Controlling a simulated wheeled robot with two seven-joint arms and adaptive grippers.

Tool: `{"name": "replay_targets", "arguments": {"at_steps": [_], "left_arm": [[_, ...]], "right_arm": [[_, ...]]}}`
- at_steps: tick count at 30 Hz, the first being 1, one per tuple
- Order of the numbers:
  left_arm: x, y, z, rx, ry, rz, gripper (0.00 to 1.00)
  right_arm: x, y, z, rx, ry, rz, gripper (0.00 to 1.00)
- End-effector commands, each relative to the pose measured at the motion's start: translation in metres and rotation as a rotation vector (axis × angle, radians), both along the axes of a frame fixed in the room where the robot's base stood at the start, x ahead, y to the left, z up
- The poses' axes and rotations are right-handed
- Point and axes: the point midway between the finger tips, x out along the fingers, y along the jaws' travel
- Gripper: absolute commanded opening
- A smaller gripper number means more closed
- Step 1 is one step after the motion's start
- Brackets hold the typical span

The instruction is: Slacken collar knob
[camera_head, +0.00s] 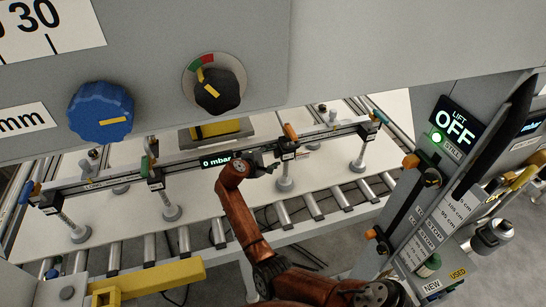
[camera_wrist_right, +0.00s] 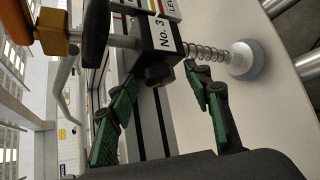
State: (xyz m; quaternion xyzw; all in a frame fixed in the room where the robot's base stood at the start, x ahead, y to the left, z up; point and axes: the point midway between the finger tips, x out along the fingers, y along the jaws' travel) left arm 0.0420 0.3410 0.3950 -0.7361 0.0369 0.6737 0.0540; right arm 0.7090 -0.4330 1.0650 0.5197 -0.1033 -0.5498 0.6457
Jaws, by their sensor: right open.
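The collar marked No. 3 (camera_wrist_right: 166,36) is a black block on the metal rail, with a short dark knob (camera_wrist_right: 157,74) on its near face in the right wrist view. My right gripper (camera_wrist_right: 163,88) is open, with its green-padded fingers apart on either side of the knob's line; I cannot tell whether either touches it. In the head view, the collar with the orange lever (camera_head: 289,148) is on the crossbar, and my right gripper (camera_head: 264,163) is just left of it. The knob is not clear there. My left gripper is not in view.
A spring-mounted suction cup (camera_wrist_right: 242,60) stands right of the collar in the wrist view. Other levered collars, including a green-levered one (camera_head: 153,176), sit along the rail. Above are a grey panel with a blue knob (camera_head: 100,112) and a black knob (camera_head: 218,91). A LIFT OFF display (camera_head: 456,125) is right.

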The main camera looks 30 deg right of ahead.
Motion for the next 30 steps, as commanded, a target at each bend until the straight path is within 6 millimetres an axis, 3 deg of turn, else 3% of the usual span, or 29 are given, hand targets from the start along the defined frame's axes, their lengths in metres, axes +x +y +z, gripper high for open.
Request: {"name": "replay_targets", "arguments": {"at_steps": [5, 21, 30], "left_arm": [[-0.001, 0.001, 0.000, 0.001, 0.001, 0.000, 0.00], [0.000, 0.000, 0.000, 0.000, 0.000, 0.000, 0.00], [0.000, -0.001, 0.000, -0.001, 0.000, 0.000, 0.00]], "right_arm": [[-0.003, 0.010, 0.005, 0.001, -0.002, 0.002, 0.46], [-0.040, 0.089, 0.047, 0.001, 0.000, 0.001, 0.46], [-0.045, 0.098, 0.053, 0.000, 0.002, -0.001, 0.46]]}}
